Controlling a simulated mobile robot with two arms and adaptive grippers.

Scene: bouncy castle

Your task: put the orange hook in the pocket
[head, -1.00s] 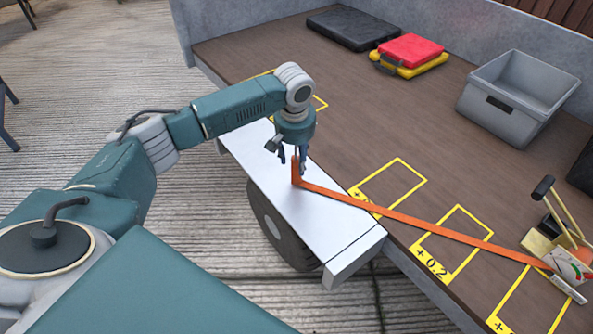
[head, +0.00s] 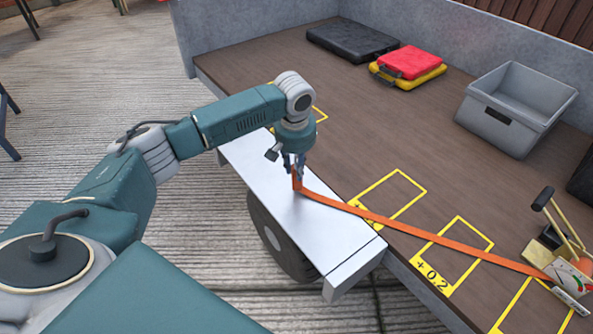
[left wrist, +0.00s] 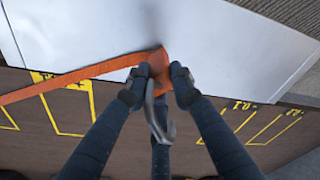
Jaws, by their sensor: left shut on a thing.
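The orange hook (head: 297,180) is at the end of a long orange strap (head: 420,234). The strap runs right to a ratchet-like device (head: 570,272) on the brown deck. My left gripper (head: 295,170) points down over the white metal ledge and is shut on the orange hook. In the left wrist view my left gripper (left wrist: 160,82) has its dark fingers around the orange end (left wrist: 158,62), with a grey curved piece between them. The fingers partly hide the hook. I cannot make out a pocket. My right gripper is not in view.
The white ledge (head: 335,232) runs along the deck's edge, above a dark wheel (head: 278,240). Yellow outlined boxes mark the brown deck (head: 330,80). A grey bin (head: 515,105), red and yellow cases (head: 410,62) and a black case (head: 352,40) stand farther back. The middle of the deck is clear.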

